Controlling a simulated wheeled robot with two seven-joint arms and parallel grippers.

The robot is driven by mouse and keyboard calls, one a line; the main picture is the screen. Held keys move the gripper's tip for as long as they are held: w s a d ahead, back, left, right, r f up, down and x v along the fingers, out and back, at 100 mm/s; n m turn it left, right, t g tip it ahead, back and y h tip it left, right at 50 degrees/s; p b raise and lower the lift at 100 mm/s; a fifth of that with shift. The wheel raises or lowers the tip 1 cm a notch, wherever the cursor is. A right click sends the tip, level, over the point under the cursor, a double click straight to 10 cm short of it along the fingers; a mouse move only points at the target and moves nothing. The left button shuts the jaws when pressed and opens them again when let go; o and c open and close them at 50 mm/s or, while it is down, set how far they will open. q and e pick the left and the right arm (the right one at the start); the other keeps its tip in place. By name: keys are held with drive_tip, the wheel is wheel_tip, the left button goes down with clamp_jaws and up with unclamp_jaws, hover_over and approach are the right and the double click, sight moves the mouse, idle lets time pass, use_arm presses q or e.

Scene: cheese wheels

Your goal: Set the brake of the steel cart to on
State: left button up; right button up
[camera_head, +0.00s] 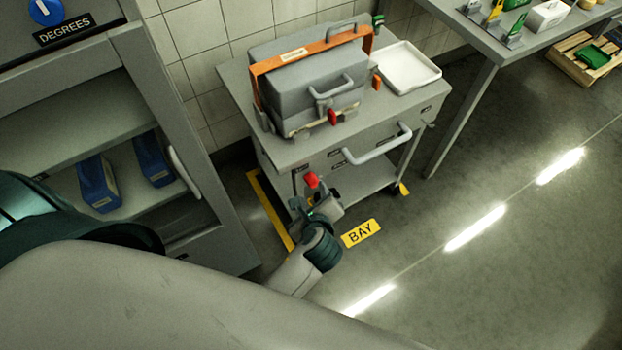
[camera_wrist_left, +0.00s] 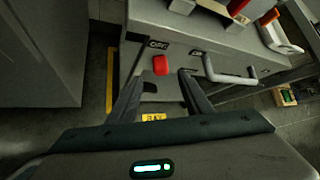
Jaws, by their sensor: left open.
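The steel cart (camera_head: 294,153) stands against the tiled wall. Its red brake knob (camera_head: 311,180) is at the front left, below the top; it also shows in the left wrist view (camera_wrist_left: 160,65). A small dark label (camera_wrist_left: 158,44) just above the knob seems to read OFF. My left gripper (camera_head: 308,204) is in front of the cart, close to the knob. In the left wrist view its fingers (camera_wrist_left: 160,92) are spread, with nothing between them, and the knob shows just beyond the tips, apparently apart from them. My right gripper is not in view.
A grey case with an orange strap (camera_head: 312,85) and a white tray (camera_head: 405,68) sit on the cart. The cart's handle (camera_head: 377,146) juts out right of the knob. A shelf unit with blue items (camera_head: 98,183) stands left. Open floor (camera_head: 480,200) lies right.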

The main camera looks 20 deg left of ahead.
sight(313, 179)
use_arm(q)
drive_tip(key=x, duration=1)
drive_tip(key=shift+w+a+f+p, duration=0.15)
drive_tip(key=shift+w+f+p, duration=0.1)
drive_tip(key=shift+p, duration=0.15)
drive_tip(key=shift+r, duration=0.1)
drive_tip(key=shift+c, duration=0.3)
clamp_jaws()
drive_tip(key=shift+w+d+r+p, duration=0.2)
drive_tip(key=shift+w+r+p, duration=0.1)
drive_tip(key=shift+p, duration=0.2)
